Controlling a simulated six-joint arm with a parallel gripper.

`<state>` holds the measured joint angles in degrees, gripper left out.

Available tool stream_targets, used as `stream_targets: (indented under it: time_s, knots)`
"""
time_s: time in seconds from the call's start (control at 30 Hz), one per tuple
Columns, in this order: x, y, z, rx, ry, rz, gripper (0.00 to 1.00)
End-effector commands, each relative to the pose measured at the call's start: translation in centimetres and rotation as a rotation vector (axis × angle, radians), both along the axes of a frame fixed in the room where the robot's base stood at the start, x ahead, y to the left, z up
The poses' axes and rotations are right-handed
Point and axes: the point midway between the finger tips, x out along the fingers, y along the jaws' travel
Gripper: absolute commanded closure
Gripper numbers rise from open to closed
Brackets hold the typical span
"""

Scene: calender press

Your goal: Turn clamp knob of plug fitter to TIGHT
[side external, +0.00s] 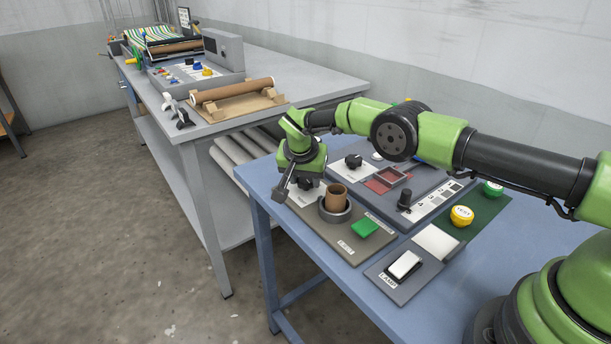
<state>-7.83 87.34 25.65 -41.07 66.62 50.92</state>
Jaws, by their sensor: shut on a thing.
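The plug fitter (341,242) is a flat grey-brown panel on the blue table.
Behind stands another panel with a black knob (353,161), a red tray (389,177) and a black lever (404,199). A lamp switch (404,264) and yellow button (462,215) are nearer my base. My arm reaches over the panels. A grey bench (280,72) stands beyond.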

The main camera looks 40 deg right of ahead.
Motion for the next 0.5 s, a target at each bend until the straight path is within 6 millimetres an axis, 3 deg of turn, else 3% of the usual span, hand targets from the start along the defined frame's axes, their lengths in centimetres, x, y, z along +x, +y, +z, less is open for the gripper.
stream_targets:
  time_s: [0.1,0.13,0.23,0.5]
  knots:
    - [-0.02,0.02,0.0,0.0,0.002,0.001,0.8]
    - [-0.02,0.02,0.0,0.0,0.002,0.001,0.52]
    - [-0.03,0.02,0.0,0.001,0.001,0.001,0.31]
    - [-0.02,0.02,0.02,0.0,0.001,0.002,0.31]
